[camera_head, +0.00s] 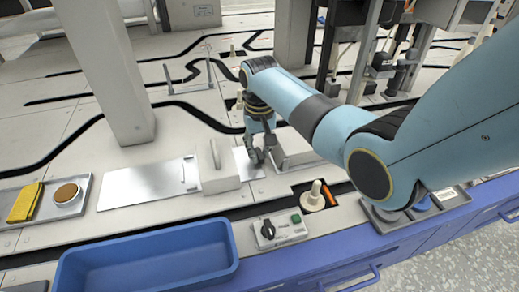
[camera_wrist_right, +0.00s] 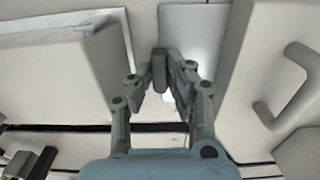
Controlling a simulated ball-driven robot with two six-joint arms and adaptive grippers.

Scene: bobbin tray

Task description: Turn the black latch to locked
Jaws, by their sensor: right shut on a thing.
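My right gripper (camera_head: 258,153) reaches down between a pale block with a handle and a pale box in the head view. In the right wrist view its fingers (camera_wrist_right: 162,85) are closed around a small dark upright piece (camera_wrist_right: 159,66), which looks like the black latch. Its turn position cannot be told, and in the head view the fingers hide it. A separate black knob (camera_head: 268,230) sits on a small grey control box with a green button, apart from the gripper. My left gripper is out of view.
The pale block (camera_head: 221,178) with its upright handle stands close left of my right gripper. The pale box (camera_head: 292,150) is close on its right. A blue bin (camera_head: 150,248) and a tray with a yellow cloth (camera_head: 25,203) lie left. A cream spool (camera_head: 315,195) stands in a dark recess.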

